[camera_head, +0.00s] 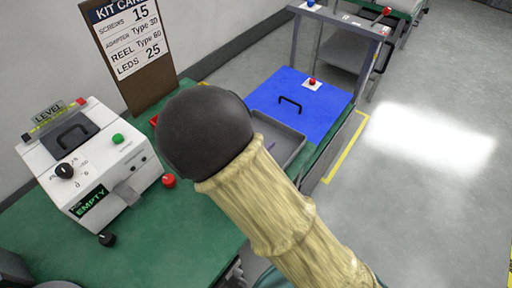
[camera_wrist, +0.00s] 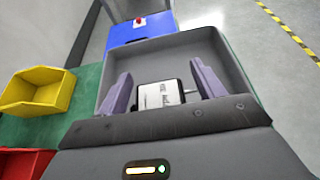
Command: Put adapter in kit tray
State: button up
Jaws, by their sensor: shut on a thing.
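The adapter (camera_wrist: 160,96), a dark block with a white printed label, sits between the two purple fingers of my gripper (camera_wrist: 162,88) in the wrist view. My gripper is shut on it. The grey kit tray (camera_wrist: 175,58) lies beyond and around the fingers in that view, and the adapter appears over its inside. I cannot tell whether the adapter touches the tray floor. In the head view part of the grey tray (camera_head: 287,143) shows beside the blue panel. My arm hides most of the gripper and the adapter there.
A yellow bin (camera_wrist: 38,92) and a red bin (camera_wrist: 25,163) stand left of the tray on the green bench. A blue panel (camera_head: 322,96) with a black handle lies behind the tray. A white machine (camera_head: 95,165) stands at left, and a kit card board (camera_head: 130,45) behind.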

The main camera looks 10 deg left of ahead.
jog(key=shift+f, duration=1.85)
jog(key=shift+s, duration=0.1)
jog(key=shift+f, duration=0.1)
jog(key=o, duration=1)
jog(key=shift+o, duration=0.2)
